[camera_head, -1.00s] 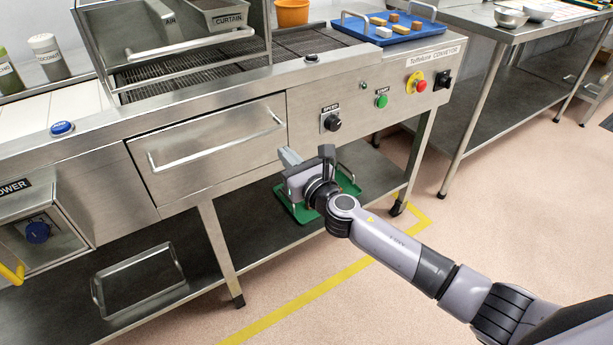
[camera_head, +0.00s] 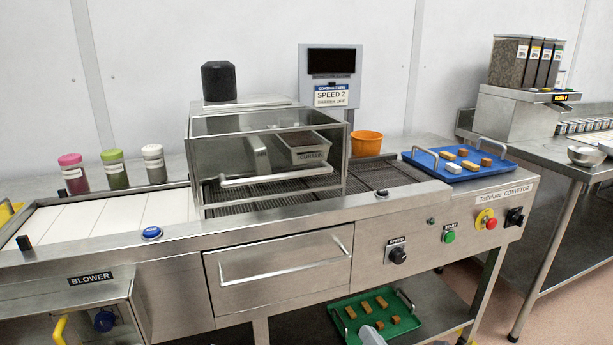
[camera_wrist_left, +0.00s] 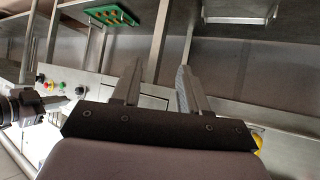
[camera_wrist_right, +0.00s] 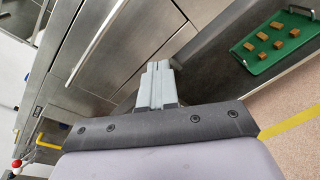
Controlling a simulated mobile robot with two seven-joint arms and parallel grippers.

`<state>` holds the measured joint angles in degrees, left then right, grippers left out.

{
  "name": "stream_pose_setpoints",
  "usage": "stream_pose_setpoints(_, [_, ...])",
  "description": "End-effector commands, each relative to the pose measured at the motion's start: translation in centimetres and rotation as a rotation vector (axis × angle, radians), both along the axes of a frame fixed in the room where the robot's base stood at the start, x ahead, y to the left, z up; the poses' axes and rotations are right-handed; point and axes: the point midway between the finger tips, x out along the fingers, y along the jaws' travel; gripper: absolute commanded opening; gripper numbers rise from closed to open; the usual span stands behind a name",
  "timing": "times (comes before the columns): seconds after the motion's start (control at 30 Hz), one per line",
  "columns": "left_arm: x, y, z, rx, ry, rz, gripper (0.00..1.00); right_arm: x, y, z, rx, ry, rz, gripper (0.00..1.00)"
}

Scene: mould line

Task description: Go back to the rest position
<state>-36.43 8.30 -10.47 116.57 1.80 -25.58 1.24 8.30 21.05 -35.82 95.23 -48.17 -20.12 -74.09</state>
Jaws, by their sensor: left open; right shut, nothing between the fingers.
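My right gripper (camera_head: 372,336) shows only as a grey tip at the bottom edge of the head view, in front of the green tray (camera_head: 345,336). In the right wrist view its fingers (camera_wrist_right: 157,72) are together with nothing between them, and the green tray (camera_wrist_right: 262,70) lies off to the right. My left gripper is outside the head view. In the left wrist view its fingers (camera_wrist_left: 157,75) are spread apart and empty, facing the machine front. My right arm (camera_wrist_left: 25,105) shows at the left of that view.
The conveyor machine (camera_head: 190,262) spans the front, with a blue tray (camera_head: 490,175) of small bars on top. An orange bucket (camera_head: 366,144) stands beside the clear hood. The green tray of bars sits on the lower shelf. A side table (camera_head: 545,155) stands at the right.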

Motion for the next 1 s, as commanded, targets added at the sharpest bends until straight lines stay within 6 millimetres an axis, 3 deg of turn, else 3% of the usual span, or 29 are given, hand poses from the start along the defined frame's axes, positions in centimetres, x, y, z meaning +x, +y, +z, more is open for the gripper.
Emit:
stream_pose_setpoints(0.03, [0.0, 0.1, 1.5, 0.004, -0.001, 0.000, 0.44, -1.8, -0.2, -0.2, 0.180, 0.103, -0.040, 0.00])
stream_pose_setpoints(0.3, [-0.3, 0.7, 4.2, 0.022, -0.005, 0.003, 0.44, -10.5, -2.5, -3.3, 1.144, 0.550, -0.373, 0.00])
stream_pose_setpoints(0.5, [-0.6, 1.3, 6.1, 0.037, -0.007, 0.007, 0.44, -17.3, -4.8, -4.2, 1.788, 0.737, -0.703, 0.00])
stream_pose_setpoints(0.6, [-0.6, 1.5, 6.6, 0.042, -0.011, 0.009, 0.44, -20.0, -5.8, -4.4, 2.022, 0.767, -0.839, 0.00])
stream_pose_setpoints(0.8, [-0.9, 1.6, 6.7, 0.048, -0.005, 0.008, 0.44, -22.5, -6.8, -4.6, 2.251, 0.774, -0.977, 0.00])
stream_pose_setpoints(1.0, [-0.9, 1.6, 6.7, 0.048, -0.005, 0.008, 0.44, -22.5, -6.8, -4.6, 2.259, 0.774, -0.982, 0.00])
